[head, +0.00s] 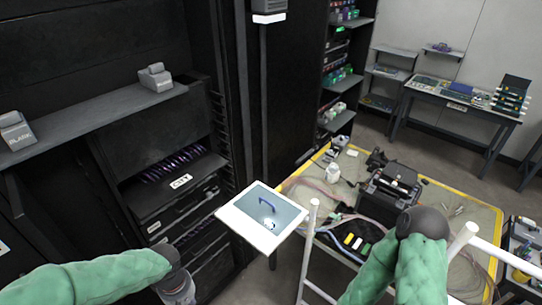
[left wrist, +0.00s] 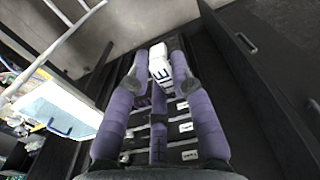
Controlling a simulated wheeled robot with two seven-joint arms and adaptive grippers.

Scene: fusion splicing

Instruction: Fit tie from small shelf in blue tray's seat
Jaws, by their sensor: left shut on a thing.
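The tie (left wrist: 160,65) is a small white block with black letters, partly hidden by the fingers in the left wrist view. My left gripper (left wrist: 162,80), with purple-padded fingers, is shut on it and holds it in the air. The blue tray (head: 240,209) has a pale blue face and a white rim. It carries a dark blue arched piece (head: 267,206) and a small whitish spot (head: 268,224) too small to make out. The tray also shows at the left of the left wrist view (left wrist: 80,108), apart from the gripper. My right gripper is not in view.
A grey shelf (head: 90,118) at the left bears two grey blocks (head: 155,77) (head: 16,130), one lettered. A dark rack (head: 165,195) stands below. A yellow-edged table (head: 335,170) with cables and a black device (head: 390,190) is right of the tray. White rails (head: 308,250) stand in front.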

